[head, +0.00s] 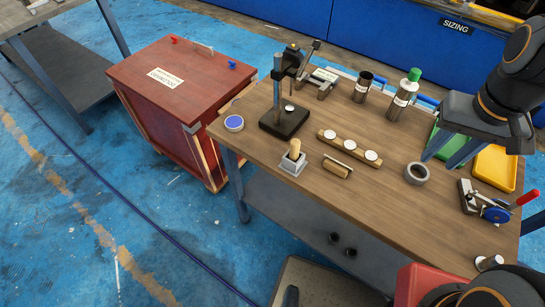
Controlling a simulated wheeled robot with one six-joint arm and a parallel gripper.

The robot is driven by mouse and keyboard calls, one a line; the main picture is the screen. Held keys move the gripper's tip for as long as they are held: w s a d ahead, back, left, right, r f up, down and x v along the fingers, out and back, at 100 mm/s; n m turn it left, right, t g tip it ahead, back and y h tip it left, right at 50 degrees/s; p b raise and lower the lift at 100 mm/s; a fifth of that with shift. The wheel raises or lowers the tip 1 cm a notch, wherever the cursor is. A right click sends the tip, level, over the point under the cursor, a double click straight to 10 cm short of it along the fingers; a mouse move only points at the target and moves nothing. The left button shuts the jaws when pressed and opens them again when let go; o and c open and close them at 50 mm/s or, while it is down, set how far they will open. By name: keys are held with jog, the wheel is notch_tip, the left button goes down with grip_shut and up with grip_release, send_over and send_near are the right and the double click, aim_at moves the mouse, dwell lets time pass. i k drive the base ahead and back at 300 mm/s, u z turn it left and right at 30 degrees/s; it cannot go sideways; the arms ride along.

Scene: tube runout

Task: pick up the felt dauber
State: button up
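A tan, round-topped piece (295,149) that looks like the felt dauber stands upright in a small grey square holder (290,166) near the front edge of the wooden bench. Its lower end is hidden inside the holder, so I cannot see any felt. My gripper (435,163) hangs over the right part of the bench, well to the right of the dauber. Its two bluish fingers are apart, with nothing seen between them. It partly covers a green tray (440,146).
A wooden strip with white discs (349,149) and a small wooden block (337,167) lie right of the holder. A black-based stand (283,122) rises behind it. A grey tape roll (416,173), yellow tray (494,168) and red-handled clamp (490,207) are further right. Bare bench (375,205) lies in front.

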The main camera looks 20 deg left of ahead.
aim_at(295, 143)
jog(key=u, duration=1.4)
jog(key=k, duration=0.25)
jog(key=z, duration=0.1)
jog(key=i, duration=0.25)
jog(key=u, duration=0.05)
